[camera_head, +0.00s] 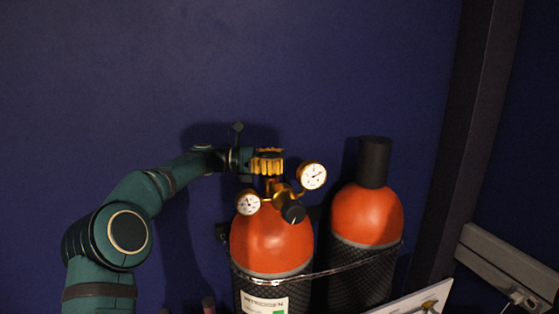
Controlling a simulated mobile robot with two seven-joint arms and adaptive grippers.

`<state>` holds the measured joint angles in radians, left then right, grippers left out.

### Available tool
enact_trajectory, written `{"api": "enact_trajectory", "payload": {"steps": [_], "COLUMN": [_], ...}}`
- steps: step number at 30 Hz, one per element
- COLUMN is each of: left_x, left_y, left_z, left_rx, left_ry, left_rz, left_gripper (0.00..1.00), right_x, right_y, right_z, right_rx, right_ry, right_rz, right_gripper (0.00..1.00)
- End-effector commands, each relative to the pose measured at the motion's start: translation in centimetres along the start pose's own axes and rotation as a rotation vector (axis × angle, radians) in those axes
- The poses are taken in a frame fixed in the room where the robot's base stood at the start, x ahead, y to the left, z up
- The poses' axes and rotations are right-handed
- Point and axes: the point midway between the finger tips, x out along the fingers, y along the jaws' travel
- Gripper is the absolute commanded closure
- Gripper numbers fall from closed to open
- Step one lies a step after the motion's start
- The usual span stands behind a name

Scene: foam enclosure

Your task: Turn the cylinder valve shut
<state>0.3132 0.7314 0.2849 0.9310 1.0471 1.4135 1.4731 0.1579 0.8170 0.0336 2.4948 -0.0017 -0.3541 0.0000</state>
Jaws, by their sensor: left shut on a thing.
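The valve handwheel (267,161) is yellow and ribbed. It sits on top of the left gas cylinder (272,243), which has an orange shoulder and a label partly reading "NITROGEN". My left gripper (250,160) reaches in from the left at the height of the handwheel and is shut on it; its fingers are small and dark here. A brass regulator below the handwheel carries a right gauge (312,175), a left gauge (248,203) and a black knob (293,211). My right gripper is not in view.
A second orange cylinder (366,216) with a black cap (374,162) stands close on the right. A chain (330,270) runs around both cylinders. A dark blue wall is behind. A grey trunking with a socket (510,265) is at far right. Space above the valve is clear.

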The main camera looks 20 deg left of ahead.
Motion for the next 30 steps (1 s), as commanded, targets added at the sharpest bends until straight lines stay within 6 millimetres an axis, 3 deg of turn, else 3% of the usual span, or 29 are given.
{"api": "enact_trajectory", "payload": {"steps": [30], "left_x": [-0.07], "left_y": [-0.44], "left_z": [-0.68], "left_rx": [-0.007], "left_ry": [0.007], "left_rz": [-0.258], "left_gripper": [0.91], "right_x": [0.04], "right_y": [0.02], "right_z": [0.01], "right_rx": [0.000], "right_ry": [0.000], "right_rz": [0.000], "right_gripper": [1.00]}}
